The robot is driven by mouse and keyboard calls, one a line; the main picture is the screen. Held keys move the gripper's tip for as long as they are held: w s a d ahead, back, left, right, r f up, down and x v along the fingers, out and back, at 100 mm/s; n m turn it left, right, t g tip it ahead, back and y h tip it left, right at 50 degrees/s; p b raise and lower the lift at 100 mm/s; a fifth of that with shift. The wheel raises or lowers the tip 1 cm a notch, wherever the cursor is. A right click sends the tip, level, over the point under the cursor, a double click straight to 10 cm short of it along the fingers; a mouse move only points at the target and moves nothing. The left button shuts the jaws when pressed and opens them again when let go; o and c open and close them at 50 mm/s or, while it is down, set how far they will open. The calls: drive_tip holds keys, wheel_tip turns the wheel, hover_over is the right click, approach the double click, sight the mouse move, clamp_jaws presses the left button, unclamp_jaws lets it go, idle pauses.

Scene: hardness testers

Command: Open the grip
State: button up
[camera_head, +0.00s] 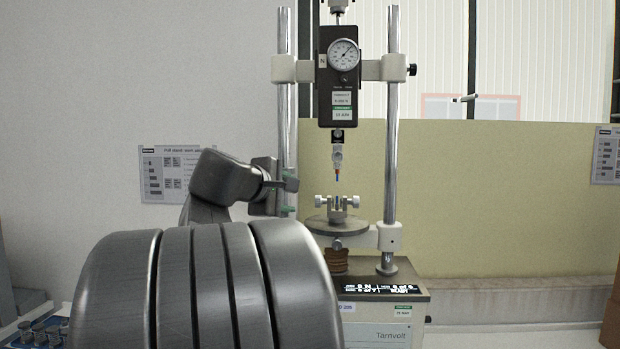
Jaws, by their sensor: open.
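The test stand (393,150) has two bright columns and a dial force gauge (338,75) hanging between them. Below the gauge is a small upper grip (337,152) with a thin red and blue piece under it. A lower grip (326,202) with a knob on each side sits on a round plate (322,224). A small blue bit shows between its jaws; whether they clamp it I cannot tell. My gripper (291,193) is open, its two green-tipped fingers one above the other, just left of the lower grip and apart from it. Nothing shows between the fingers.
A tray (58,312) with several small metal cylinders is at bottom left. Posters (172,172) hang on the wall. My arm covers the lower left. Right of the stand is clear.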

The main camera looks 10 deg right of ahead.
drive_tip(key=shift+r+p, duration=0.2)
drive_tip(key=shift+p, duration=0.1)
drive_tip(key=x, duration=0.4)
drive_tip(key=p+x, duration=0.1)
drive_tip(key=x, duration=0.4)
drive_tip(key=p+x, duration=0.1)
drive_tip(key=x, duration=0.4)
drive_tip(key=shift+s+a+f, duration=0.1)
drive_tip(key=shift+f, duration=0.15)
drive_tip(key=shift+c, duration=0.2)
drive_tip(key=c, duration=0.9)
drive_tip(key=shift+f+b, duration=0.1)
drive_tip(key=shift+b, duration=0.25)
drive_tip(key=shift+c, duration=0.2)
